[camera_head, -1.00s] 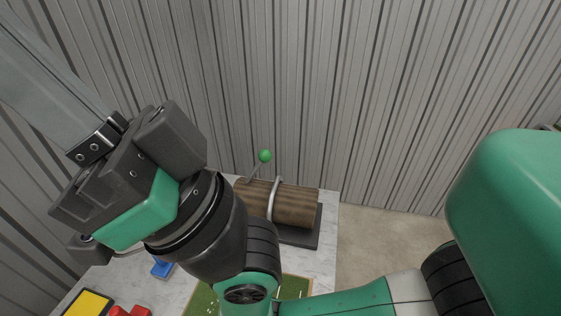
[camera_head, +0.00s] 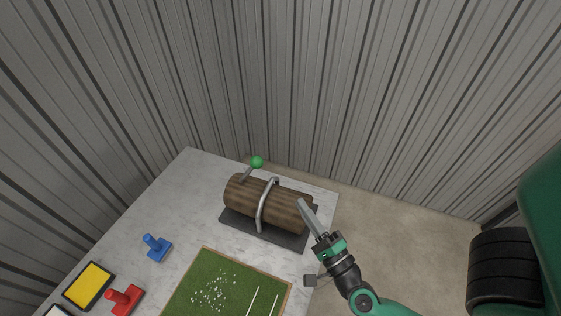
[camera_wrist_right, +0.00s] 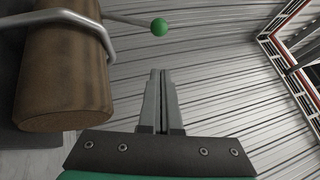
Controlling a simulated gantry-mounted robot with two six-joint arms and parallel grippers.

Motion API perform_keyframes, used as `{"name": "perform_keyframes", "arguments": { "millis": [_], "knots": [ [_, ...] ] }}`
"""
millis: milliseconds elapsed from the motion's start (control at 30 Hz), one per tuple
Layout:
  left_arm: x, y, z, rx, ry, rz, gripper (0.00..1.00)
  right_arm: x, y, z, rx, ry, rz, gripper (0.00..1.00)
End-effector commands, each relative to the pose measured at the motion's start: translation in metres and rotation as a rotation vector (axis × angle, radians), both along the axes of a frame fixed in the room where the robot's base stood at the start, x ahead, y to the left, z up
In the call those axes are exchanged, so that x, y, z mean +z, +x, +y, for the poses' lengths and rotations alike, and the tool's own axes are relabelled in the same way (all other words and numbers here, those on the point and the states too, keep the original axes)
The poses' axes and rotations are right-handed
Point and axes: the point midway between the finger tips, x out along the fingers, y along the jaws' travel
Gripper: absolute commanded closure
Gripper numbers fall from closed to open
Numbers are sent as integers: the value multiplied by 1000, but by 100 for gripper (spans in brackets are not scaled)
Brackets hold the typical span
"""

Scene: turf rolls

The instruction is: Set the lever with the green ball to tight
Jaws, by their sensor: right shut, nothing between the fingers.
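The green ball (camera_head: 257,161) tops a thin grey lever (camera_head: 246,174) behind the far left part of a brown roller (camera_head: 285,208) on a dark base (camera_head: 235,228). A bent metal bar (camera_head: 262,205) arches over the roller. In the right wrist view the ball (camera_wrist_right: 159,27) shows beyond my fingertips, apart from them. My right gripper (camera_head: 302,203) is shut and empty at the right end of the roller; it also shows in the right wrist view (camera_wrist_right: 160,75). My left gripper is not in view. I see no marking for tight.
A green turf mat (camera_head: 200,290) lies in front of the roller. A blue stamp-like thing (camera_head: 156,247), a red one (camera_head: 124,299) and a yellow pad (camera_head: 88,285) are at the left. Bare marble table (camera_head: 190,190) lies left of the roller. Corrugated walls stand behind.

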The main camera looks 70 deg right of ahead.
Motion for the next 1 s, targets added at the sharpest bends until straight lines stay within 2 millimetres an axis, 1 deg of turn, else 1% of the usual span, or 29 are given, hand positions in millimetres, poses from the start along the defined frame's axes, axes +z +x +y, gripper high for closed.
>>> {"name": "perform_keyframes", "arguments": {
  "millis": [33, 100, 400, 533, 667, 1000],
  "knots": [
    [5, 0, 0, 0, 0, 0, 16, -2, -7, -1, -8, 5, 25, 100],
    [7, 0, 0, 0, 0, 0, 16, -5, -13, -2, -16, 8, 42, 100],
    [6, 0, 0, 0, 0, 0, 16, -4, -12, -3, -19, 5, 38, 100],
    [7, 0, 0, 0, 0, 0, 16, -3, -8, -6, -22, 5, 36, 100],
    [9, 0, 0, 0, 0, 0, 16, 3, 5, -17, -24, 3, 34, 100],
    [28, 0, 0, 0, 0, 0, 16, 22, 61, -62, -21, 4, 34, 100]
  ]
}}
